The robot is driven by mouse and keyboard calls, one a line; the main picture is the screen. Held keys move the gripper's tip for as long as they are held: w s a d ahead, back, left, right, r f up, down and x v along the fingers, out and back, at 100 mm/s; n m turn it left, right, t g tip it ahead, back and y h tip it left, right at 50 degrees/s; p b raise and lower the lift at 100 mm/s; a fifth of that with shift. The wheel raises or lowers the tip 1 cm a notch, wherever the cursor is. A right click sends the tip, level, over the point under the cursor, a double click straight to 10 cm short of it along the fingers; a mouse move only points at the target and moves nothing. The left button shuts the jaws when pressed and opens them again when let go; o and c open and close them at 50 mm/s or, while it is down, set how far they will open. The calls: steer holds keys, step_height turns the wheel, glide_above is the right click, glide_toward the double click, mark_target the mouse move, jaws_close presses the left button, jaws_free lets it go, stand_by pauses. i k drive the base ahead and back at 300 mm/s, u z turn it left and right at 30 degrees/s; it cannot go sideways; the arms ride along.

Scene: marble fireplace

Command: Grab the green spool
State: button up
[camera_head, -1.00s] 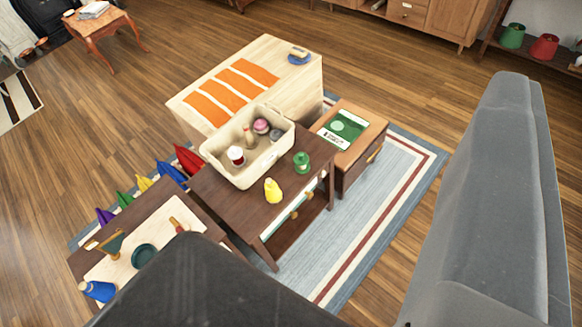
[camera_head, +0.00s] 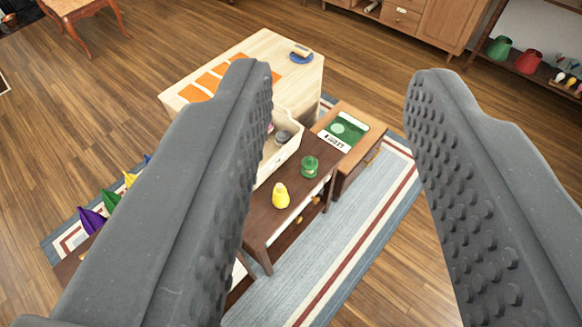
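The green spool (camera_head: 309,167) stands upright on the dark wooden table (camera_head: 262,222), near its right end. A yellow pear-shaped object (camera_head: 281,195) stands on the same table, to the lower left of the spool. My gripper (camera_head: 335,85) is open and empty. Its two grey studded fingers frame the view, and the spool shows in the gap between them, farther away and untouched. The left finger hides much of the cream bin and the left part of the tables.
A cream bin (camera_head: 285,155) sits behind the spool. A brown side table (camera_head: 357,165) with a green booklet (camera_head: 343,131) adjoins the dark table. A pale wooden table (camera_head: 290,85) stands behind. Striped rug (camera_head: 335,265) and open floor lie to the right.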

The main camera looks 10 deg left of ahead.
mark_target(309, 164)
steer(key=u, duration=0.05)
steer(key=i, duration=1)
steer(key=z, duration=0.05)
